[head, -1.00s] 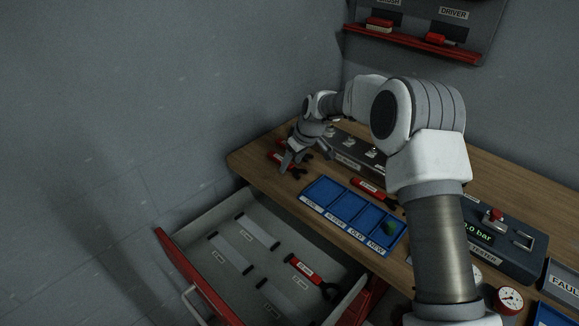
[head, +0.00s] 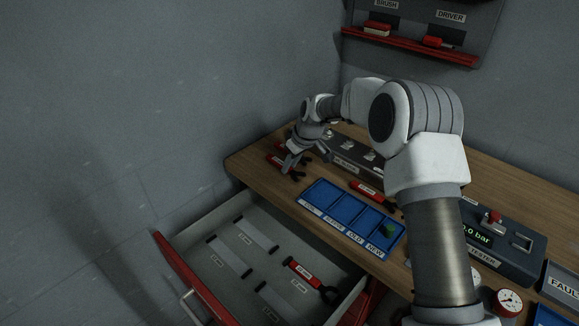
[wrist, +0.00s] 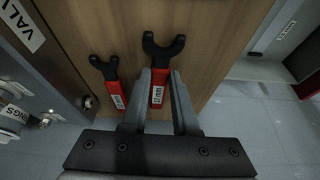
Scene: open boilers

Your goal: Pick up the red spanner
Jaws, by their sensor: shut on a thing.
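My gripper (head: 293,163) is at the far left end of the wooden bench, pointing down. It is shut on a red spanner with a black open-jaw head; in the wrist view the spanner (wrist: 158,94) lies between the two fingers, its head beyond the fingertips. Whether it is clear of the bench top I cannot tell. A smaller red spanner (wrist: 109,82) lies on the bench to its left in the wrist view, apart from the fingers. Another red spanner (head: 370,191) lies behind the blue tray, and one more (head: 306,275) is in the open drawer.
The drawer (head: 187,280) stands open in front of the bench, with several labelled slots. A blue compartment tray (head: 316,186) holds a green piece (head: 389,230). A grey valve block (head: 347,150) stands behind my gripper. A tester box (head: 505,243) is at the right.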

